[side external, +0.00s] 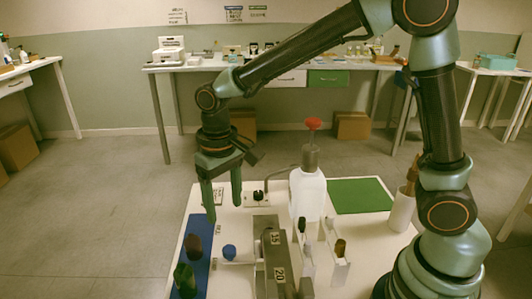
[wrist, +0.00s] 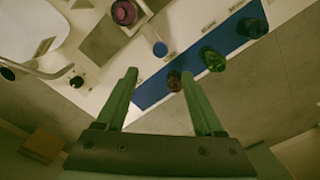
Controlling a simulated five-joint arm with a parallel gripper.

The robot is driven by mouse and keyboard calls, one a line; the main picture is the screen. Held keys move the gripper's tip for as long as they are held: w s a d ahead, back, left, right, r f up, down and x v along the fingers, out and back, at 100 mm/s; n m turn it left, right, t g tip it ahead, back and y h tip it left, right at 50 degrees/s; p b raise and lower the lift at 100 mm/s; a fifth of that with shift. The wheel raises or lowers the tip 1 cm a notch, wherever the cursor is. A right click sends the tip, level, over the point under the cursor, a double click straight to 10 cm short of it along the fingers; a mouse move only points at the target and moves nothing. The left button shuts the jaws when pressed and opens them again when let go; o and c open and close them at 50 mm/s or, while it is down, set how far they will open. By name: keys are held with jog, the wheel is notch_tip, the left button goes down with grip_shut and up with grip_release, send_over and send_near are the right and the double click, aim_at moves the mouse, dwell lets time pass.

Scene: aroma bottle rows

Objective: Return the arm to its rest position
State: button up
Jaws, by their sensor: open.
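My gripper (side external: 223,212) is open and empty, hanging fingers-down above the table's far left corner. In the wrist view its two green fingers (wrist: 159,75) are spread apart. On the blue strip (side external: 200,237) stand a brown bottle (side external: 193,246) and a green bottle (side external: 184,279). The wrist view shows the brown bottle (wrist: 174,80) near the right fingertip, the green bottle (wrist: 213,60), and a dark bottle (wrist: 252,28) farther along the strip. My gripper touches none of them that I can see.
A white bottle (side external: 307,195) with a red top stands mid-table, near a green mat (side external: 358,196). A grey block (side external: 268,250) marked with numbers, a blue round piece (side external: 229,252) and small bottles in white holders (side external: 340,247) are in front. A white cup (side external: 402,212) stands at right.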

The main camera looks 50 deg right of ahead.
jog(key=s+d+r+t, duration=0.5)
jog(key=s+d+r, duration=0.4)
jog(key=d, duration=0.4)
jog(key=shift+d+r+t, duration=0.15)
jog(key=shift+d+t, duration=0.05)
jog(key=shift+t, duration=0.1)
dwell(1.0)
